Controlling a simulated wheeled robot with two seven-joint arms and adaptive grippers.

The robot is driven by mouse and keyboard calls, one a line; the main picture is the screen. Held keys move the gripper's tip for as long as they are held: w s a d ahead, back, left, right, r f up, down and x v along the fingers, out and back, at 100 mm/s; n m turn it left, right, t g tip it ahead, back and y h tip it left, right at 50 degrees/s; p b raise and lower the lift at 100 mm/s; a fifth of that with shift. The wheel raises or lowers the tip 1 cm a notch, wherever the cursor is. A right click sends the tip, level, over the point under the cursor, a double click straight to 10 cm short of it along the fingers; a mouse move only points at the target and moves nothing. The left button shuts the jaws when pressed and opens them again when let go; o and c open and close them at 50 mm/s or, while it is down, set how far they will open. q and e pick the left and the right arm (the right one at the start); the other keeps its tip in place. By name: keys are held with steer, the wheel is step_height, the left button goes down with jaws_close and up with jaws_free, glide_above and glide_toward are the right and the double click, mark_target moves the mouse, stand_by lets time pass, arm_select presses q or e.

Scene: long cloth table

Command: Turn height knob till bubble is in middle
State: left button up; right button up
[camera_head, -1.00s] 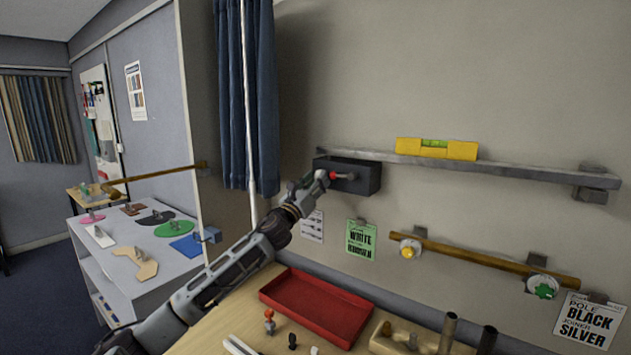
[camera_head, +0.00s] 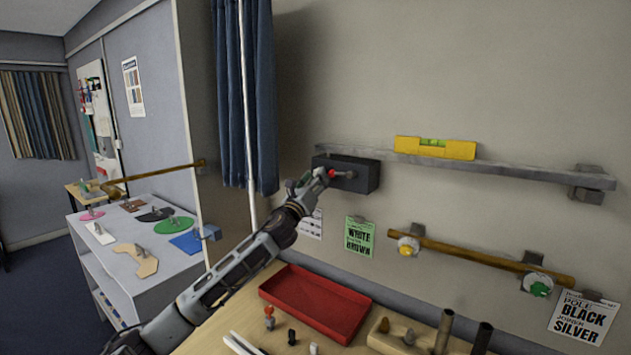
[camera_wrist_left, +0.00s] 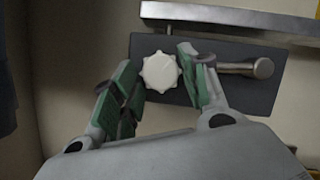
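A yellow spirit level (camera_head: 434,148) with a green vial rests on the long grey bar (camera_head: 520,172) on the wall. The bubble's exact place is too small to tell. A dark box (camera_head: 362,175) sits under the bar's left end. In the left wrist view the box's face (camera_wrist_left: 235,92) carries a white lobed knob (camera_wrist_left: 160,72) and a metal lever (camera_wrist_left: 248,68). My left gripper (camera_head: 326,176) is at the box. Its green-padded fingers (camera_wrist_left: 158,85) are spread on both sides of the knob, with a visible gap on the left. My right gripper is not in view.
A wooden pole (camera_head: 480,256) on wall brackets runs below the bar. A red tray (camera_head: 315,304) lies on the table below, with several small parts and tubes near it. A blue curtain (camera_head: 246,95) hangs left of the box.

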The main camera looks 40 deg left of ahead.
arm_select(q)
steer(key=shift+o, duration=0.7)
steer(key=shift+s+f, duration=0.1)
steer(key=shift+s, duration=0.05)
steer(key=v, duration=0.7)
steer(key=shift+s+f, duration=0.15)
steer(key=shift+s, duration=0.2)
stand_by(0.5)
steer(key=shift+d, duration=0.1)
stand_by(1.4)
